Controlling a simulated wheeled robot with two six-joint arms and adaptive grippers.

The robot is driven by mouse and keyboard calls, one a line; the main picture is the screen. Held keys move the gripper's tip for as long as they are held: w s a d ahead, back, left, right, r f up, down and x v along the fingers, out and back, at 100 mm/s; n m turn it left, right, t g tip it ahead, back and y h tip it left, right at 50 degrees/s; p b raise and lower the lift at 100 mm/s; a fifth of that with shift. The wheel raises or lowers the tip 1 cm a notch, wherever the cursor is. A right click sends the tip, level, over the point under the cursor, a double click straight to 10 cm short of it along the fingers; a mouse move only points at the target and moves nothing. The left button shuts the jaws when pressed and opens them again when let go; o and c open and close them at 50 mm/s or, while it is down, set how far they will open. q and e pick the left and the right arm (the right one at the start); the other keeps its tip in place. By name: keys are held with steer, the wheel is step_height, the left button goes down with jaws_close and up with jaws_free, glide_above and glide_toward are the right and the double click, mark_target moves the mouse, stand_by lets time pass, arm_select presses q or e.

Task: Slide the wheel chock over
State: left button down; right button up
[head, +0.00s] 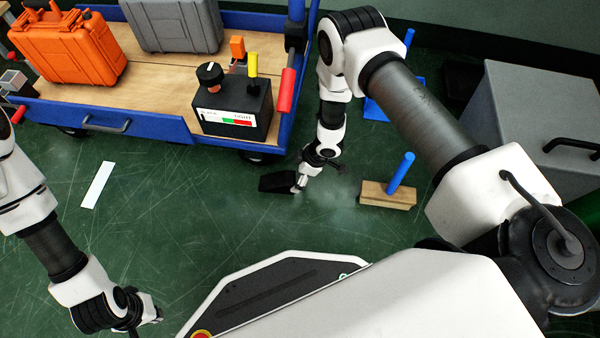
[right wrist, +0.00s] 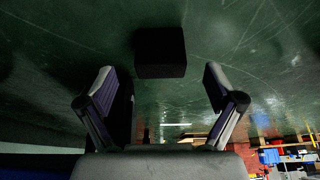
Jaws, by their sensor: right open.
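A black block that looks like the wheel chock (head: 276,183) lies on the green floor in front of the cart's right end. My right gripper (head: 298,186) is low over the floor at the block's right end in the head view. In the right wrist view, the right gripper (right wrist: 160,82) is open, with a dark block (right wrist: 161,52) ahead, in line with the gap between its fingers. I cannot tell whether they touch. My left gripper (head: 152,316) is at the lower left of the head view, away from the block; its fingers are too small to read.
A blue cart (head: 110,118) carries an orange case (head: 68,52), a grey case (head: 172,22) and a black control box (head: 232,108). A wooden block with a blue handle (head: 388,195) stands right of my right gripper. A grey cabinet (head: 530,115) is further right.

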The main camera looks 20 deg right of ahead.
mark_target(291, 182)
steer(key=b+x, duration=0.3)
steer(key=x, duration=0.3)
steer(key=shift+f, duration=0.1)
steer(key=c, duration=1.5)
steer(key=shift+c, duration=0.2)
steer(key=shift+d, duration=0.1)
